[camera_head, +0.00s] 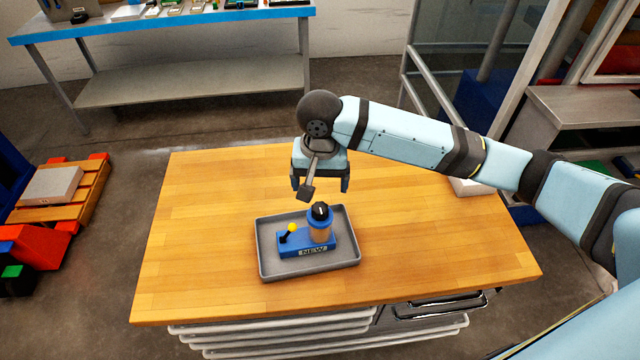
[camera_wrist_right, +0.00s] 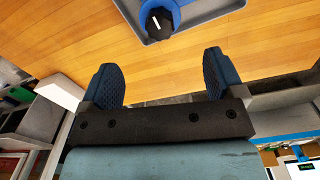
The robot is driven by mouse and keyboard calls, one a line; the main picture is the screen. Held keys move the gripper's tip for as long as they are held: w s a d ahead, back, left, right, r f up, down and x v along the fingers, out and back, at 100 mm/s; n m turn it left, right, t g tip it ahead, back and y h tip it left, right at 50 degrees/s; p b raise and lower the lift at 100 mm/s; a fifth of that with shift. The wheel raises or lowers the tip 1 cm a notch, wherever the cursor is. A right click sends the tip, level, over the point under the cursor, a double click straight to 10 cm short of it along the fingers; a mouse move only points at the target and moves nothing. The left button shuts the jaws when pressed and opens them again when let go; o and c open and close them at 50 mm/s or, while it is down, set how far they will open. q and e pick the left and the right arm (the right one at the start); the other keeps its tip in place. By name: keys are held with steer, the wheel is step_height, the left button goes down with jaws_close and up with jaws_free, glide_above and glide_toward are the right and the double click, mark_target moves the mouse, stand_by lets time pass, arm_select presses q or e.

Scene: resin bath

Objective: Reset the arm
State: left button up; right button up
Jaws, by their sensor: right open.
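My right arm reaches in from the right in the head view. Its gripper (camera_head: 320,184) hangs above the wooden table (camera_head: 210,200), just behind a grey tray (camera_head: 268,262). In the right wrist view the gripper (camera_wrist_right: 160,78) has its two dark fingers spread apart with nothing between them. A blue device (camera_head: 290,250) marked NEW sits in the tray. The knob also shows at the top of the wrist view (camera_wrist_right: 158,22). My left gripper is not seen.
A blue-edged bench (camera_head: 190,75) with small items stands at the back left. A wooden pallet (camera_head: 65,215) with red parts lies on the floor at left. A pale box (camera_head: 468,187) is at the table's back right edge. The table is bare on both sides of the tray.

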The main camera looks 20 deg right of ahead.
stand_by(0.3)
steer(key=s+a+f+n+t+y, duration=0.25)
steer(key=s+a+f+n, duration=0.3)
steer(key=s, duration=0.45)
steer(key=s+d+f+n+t+h, duration=0.1)
steer(key=s+d+f+h, duration=0.15)
steer(key=s+d, duration=1.15)
steer(key=w+a+f+n+t+y+p, duration=0.1)
steer(key=w+a+f+t+y+p, duration=0.2)
steer(key=a+f+t, duration=0.4)
step_height(320, 180, down, 3)
steer(key=shift+w+a+r+p, duration=0.15)
steer(key=shift+w+r+p, duration=0.05)
steer(key=shift+w+p, duration=0.8)
